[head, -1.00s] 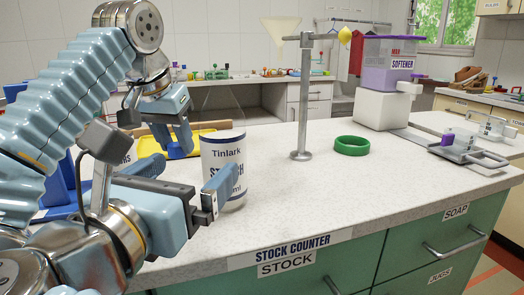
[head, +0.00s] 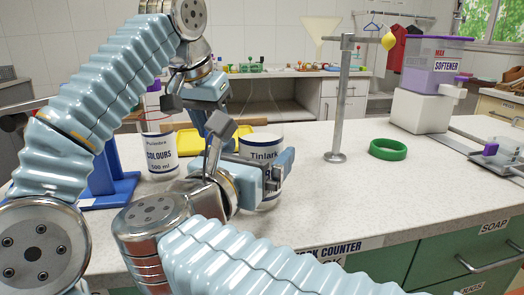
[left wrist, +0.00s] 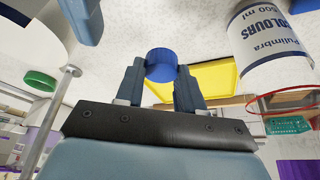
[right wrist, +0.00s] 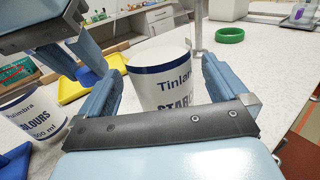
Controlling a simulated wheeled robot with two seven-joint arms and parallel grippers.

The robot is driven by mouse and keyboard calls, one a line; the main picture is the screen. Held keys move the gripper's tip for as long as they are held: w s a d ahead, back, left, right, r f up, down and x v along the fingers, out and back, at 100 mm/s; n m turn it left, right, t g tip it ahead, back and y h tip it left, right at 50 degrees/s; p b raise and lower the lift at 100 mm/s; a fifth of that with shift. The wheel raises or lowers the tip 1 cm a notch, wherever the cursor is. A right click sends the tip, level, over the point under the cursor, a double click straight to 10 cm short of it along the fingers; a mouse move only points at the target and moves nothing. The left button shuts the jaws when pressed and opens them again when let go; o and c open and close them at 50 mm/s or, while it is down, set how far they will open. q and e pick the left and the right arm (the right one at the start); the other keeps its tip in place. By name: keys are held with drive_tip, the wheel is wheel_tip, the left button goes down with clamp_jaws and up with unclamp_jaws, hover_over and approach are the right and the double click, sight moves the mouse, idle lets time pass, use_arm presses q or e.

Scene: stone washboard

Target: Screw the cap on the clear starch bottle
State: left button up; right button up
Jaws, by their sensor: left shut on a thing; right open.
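The clear starch bottle (head: 262,143), labelled Tinlark with navy bands, stands upright on the counter. Its clear upper part is faint against the background. My right gripper (head: 262,170) is open at label height, with its fingers on either side of the bottle. The right wrist view shows the label (right wrist: 163,78) between the fingers; I cannot tell whether they touch it. My left gripper (head: 222,122) is above and slightly left of the label. In the left wrist view, it is shut on a blue cap (left wrist: 161,64). The cap is hard to make out in the head view.
A Pulimbra Colours bottle (head: 161,155) stands left of the starch bottle, near a blue stand (head: 108,175). A yellow tray (head: 196,141) lies behind. A metal post (head: 340,110) and green ring (head: 388,149) are to the right. The counter's front right is clear.

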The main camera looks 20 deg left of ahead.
sight(261, 127)
use_arm(q)
drive_tip(key=shift+r, duration=0.45)
use_arm(e)
drive_tip(key=shift+w+f, duration=0.1)
drive_tip(key=shift+w, duration=1.3)
drive_tip(key=c, duration=1.2)
drive_tip(key=shift+c, duration=0.7)
use_arm(q)
drive_tip(key=shift+p, duration=0.3)
use_arm(e)
drive_tip(key=shift+r, duration=0.6)
drive_tip(key=r, duration=0.2)
drive_tip(key=shift+s+d+r, duration=0.15)
drive_tip(key=shift+s+r, duration=0.1)
drive_tip(key=shift+r, duration=0.15)
use_arm(q)
drive_tip(key=shift+f, duration=0.2)
drive_tip(key=shift+f+b, duration=0.65)
drive_tip(key=shift+b, duration=0.25)
use_arm(e)
drive_tip(key=s+d+r, duration=0.5)
drive_tip(key=s+r, duration=0.4)
drive_tip(key=s, duration=0.3)
drive_tip(key=shift+s, duration=0.25)
